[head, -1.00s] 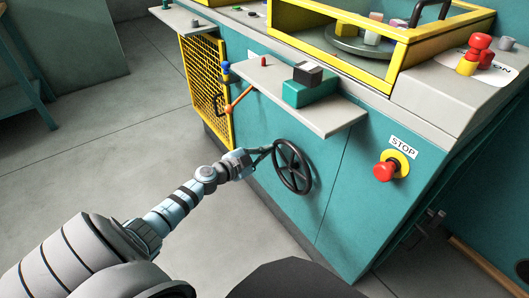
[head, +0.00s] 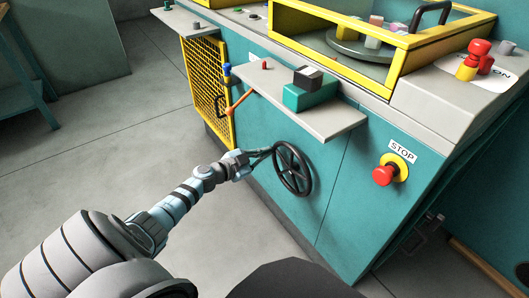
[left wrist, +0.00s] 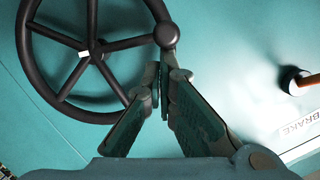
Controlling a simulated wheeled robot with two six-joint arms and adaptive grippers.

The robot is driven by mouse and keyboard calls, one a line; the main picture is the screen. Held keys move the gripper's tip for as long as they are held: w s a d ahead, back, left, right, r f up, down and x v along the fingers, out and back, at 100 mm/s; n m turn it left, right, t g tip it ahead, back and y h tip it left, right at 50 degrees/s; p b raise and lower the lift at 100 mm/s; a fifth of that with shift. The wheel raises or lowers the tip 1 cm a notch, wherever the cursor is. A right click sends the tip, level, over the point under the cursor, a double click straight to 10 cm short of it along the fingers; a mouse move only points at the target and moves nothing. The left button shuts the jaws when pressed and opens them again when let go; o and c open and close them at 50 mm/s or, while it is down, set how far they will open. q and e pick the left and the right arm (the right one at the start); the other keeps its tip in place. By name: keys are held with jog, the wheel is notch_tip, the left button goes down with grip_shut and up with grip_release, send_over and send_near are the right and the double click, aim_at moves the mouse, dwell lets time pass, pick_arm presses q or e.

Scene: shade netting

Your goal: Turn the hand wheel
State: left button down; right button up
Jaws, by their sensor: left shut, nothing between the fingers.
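The black spoked hand wheel (head: 292,169) is mounted on the teal front panel of the machine. It also shows in the left wrist view (left wrist: 92,50), with a small white mark near its hub and a round knob (left wrist: 166,35) on its rim. My left gripper (head: 266,151) is at the wheel's left edge in the head view. In the left wrist view the left gripper (left wrist: 163,75) is shut and empty, its fingertips just below the knob and close to the rim. I cannot tell whether they touch. My right gripper is not in view.
A red STOP button (head: 385,174) sits right of the wheel. A grey shelf (head: 330,122) with a teal block (head: 309,95) juts out above. An orange lever (head: 240,100) and a yellow mesh guard (head: 208,85) are at the left. Floor at left is clear.

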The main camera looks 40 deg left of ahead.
pick_arm(q)
jog(key=f+n+b, duration=0.1)
jog(key=f+n, duration=0.1)
jog(key=a+f+n+h+b, duration=0.1)
jog(key=f+n, duration=0.1)
jog(key=a+f+n+g+h+b, duration=0.1)
jog(key=f, duration=0.1)
jog(key=shift+w+a+n, duration=0.1)
jog(key=shift+w+n, duration=0.25)
jog(key=shift+n, duration=0.05)
jog(key=shift+f+b, duration=0.15)
jog(key=shift+b, duration=0.3)
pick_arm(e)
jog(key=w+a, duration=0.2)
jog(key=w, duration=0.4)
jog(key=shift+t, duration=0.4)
